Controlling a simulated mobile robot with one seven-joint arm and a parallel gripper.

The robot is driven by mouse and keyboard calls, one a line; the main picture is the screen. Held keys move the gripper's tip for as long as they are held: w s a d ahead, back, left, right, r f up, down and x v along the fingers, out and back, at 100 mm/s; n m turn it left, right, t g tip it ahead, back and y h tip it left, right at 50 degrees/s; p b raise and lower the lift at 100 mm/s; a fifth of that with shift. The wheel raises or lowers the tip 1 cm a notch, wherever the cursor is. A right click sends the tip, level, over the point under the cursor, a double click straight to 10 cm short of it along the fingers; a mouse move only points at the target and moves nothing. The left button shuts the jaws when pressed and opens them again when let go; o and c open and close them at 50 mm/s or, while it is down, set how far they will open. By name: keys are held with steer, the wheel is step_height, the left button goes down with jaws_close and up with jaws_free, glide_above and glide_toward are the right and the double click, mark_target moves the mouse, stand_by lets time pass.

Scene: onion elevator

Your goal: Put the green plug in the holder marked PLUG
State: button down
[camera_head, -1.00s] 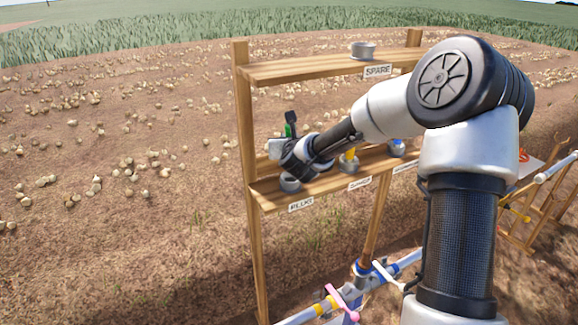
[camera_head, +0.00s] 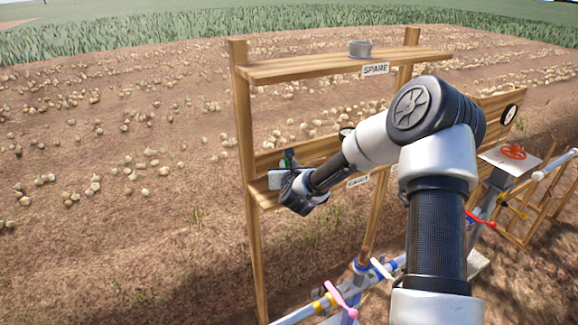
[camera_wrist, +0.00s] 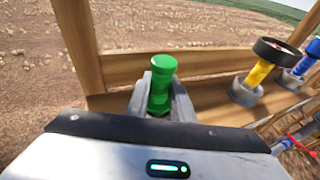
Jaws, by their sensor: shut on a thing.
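My gripper (camera_wrist: 158,103) is shut on the green plug (camera_wrist: 160,84), with a grey finger on each side of it in the wrist view. In the head view my gripper (camera_head: 287,171) is low over the left end of the lower shelf (camera_head: 262,188), and the green plug shows small there (camera_head: 289,158). The holder marked PLUG and its label are hidden behind my gripper and wrist. I cannot tell whether the plug's lower end is in that holder.
To the right on the lower shelf, a grey holder (camera_wrist: 245,92) holds a yellow piece (camera_wrist: 258,72) with a black round top. A blue piece (camera_wrist: 303,62) stands beyond. A grey holder (camera_head: 361,49) marked SPARE sits on the upper shelf. Wooden posts (camera_head: 245,150) frame the left side.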

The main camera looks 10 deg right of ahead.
steer(key=c, duration=1.5)
jaws_free()
steer(key=shift+c, duration=0.2)
steer(key=shift+r, duration=0.1)
steer(key=d+v, duration=0.1)
steer(key=v, duration=1.1)
steer(key=shift+a+b, duration=0.35)
steer(key=shift+a, duration=0.15)
